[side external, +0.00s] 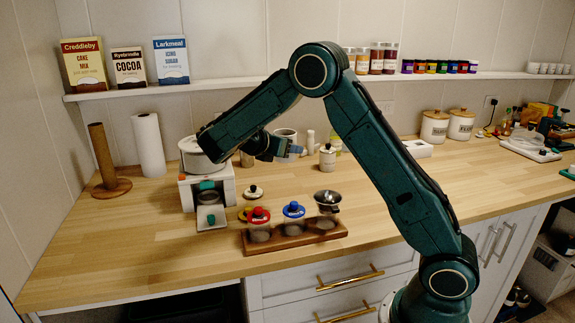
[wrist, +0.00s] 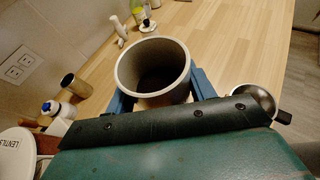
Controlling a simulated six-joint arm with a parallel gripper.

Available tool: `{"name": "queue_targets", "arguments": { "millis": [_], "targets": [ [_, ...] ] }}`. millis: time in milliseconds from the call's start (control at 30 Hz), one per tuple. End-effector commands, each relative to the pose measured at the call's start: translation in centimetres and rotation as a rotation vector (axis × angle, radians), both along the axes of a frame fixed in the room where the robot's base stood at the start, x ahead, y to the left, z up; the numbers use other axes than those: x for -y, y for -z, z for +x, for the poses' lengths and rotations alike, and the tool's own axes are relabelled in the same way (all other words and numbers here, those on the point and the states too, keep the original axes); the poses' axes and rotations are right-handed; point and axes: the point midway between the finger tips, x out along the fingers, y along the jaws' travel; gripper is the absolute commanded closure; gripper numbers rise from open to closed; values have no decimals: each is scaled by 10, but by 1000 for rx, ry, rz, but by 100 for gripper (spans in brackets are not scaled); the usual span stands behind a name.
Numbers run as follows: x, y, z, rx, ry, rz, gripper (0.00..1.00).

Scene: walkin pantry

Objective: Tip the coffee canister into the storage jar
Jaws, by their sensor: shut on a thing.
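My gripper (side external: 290,149) is shut on the coffee canister (side external: 285,134), a pale, open-topped cylinder held above the counter. In the wrist view the blue fingers of my gripper (wrist: 160,98) sit on either side of the canister (wrist: 122,75), whose round mouth shows a dark interior. The canister looks roughly upright. A wooden rack (side external: 293,242) at the counter front holds clear jars. One has a red lid (side external: 259,215) and one a blue lid (side external: 293,209). A metal funnel (side external: 328,198) sits over the right-hand jar (side external: 325,222); the funnel (wrist: 258,98) also shows right of the canister in the wrist view.
A loose pale lid with a dark knob (side external: 253,191) lies behind the rack. A white appliance (side external: 208,190) stands left. A lidded canister (side external: 327,157) stands behind. The counter (side external: 420,190) right of the arm is mostly clear. A wall shelf (side external: 230,82) runs above.

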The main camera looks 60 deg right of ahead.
Motion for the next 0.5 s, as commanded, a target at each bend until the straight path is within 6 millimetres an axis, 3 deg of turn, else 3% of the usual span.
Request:
{"name": "queue_targets", "arguments": {
  "millis": [500],
  "targets": [
    [-40, 45, -79, -4, -1, 1, 76]
  ]
}}
